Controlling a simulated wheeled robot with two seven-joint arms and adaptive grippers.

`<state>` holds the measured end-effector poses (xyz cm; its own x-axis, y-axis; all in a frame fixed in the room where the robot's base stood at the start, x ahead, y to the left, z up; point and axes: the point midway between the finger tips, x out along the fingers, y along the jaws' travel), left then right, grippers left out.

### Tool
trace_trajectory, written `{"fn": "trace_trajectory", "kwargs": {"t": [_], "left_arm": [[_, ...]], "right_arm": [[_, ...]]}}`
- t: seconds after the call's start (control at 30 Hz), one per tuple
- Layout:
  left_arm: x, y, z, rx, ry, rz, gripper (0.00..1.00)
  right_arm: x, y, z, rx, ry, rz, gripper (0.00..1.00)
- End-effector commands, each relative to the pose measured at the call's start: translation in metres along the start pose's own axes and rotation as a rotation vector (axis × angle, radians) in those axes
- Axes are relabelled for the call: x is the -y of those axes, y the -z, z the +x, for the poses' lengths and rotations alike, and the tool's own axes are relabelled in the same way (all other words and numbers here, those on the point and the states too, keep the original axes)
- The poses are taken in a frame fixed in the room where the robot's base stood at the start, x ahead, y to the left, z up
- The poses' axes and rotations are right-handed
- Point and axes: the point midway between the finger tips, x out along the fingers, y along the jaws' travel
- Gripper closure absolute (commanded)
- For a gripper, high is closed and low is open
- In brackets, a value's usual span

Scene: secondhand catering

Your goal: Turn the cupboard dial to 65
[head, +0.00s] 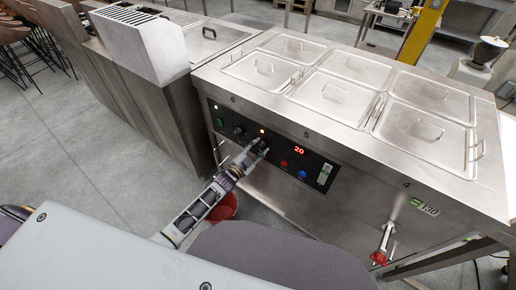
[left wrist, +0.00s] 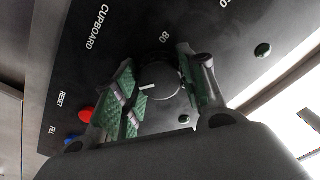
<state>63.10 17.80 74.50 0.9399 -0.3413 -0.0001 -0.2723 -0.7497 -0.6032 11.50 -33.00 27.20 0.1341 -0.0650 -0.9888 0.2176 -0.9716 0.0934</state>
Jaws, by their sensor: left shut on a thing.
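The cupboard dial (left wrist: 162,80) is a dark round knob with a white pointer line, on a black control panel (head: 318,171). In the left wrist view, "CUPBOARD" is printed at its upper left and "80" is the nearest readable scale mark. My left gripper (head: 256,152) is at the panel, shut on the dial. In the left wrist view its green-padded fingers (left wrist: 160,82) stand on either side of the knob. In the head view the gripper mostly hides the dial. A red display (head: 299,150) on the panel reads 20. My right gripper is not in view.
Red (head: 283,163) and blue (head: 302,174) buttons sit close to the gripper on the panel. Another knob (head: 239,130) is to its left. A red-handled drain tap (head: 380,256) sticks out at the lower right. Lidded pans (head: 350,68) cover the counter top.

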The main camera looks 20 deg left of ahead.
Motion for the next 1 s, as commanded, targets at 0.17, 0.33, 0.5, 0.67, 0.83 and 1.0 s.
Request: {"fn": "trace_trajectory", "kwargs": {"t": [0.17, 0.33, 0.5, 0.67, 0.83, 1.0], "left_arm": [[-0.001, -0.001, 0.000, 0.002, -0.001, 0.165, 0.83], [-0.001, -0.001, -0.001, 0.001, -0.001, 0.318, 0.83], [-0.002, -0.001, -0.001, 0.001, -0.001, 0.441, 0.83], [-0.002, -0.001, -0.001, 0.002, -0.002, 0.520, 0.83], [-0.002, -0.001, -0.001, 0.001, -0.002, 0.563, 0.83], [-0.002, -0.001, -0.001, 0.001, -0.003, 0.576, 0.83]], "right_arm": [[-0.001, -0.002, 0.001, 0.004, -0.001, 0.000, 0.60], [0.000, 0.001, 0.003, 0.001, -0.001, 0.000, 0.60], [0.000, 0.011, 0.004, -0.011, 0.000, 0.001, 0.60], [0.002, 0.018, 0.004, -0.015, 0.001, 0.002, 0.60], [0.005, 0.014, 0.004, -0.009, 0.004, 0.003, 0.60], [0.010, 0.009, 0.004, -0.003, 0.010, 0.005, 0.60]]}}
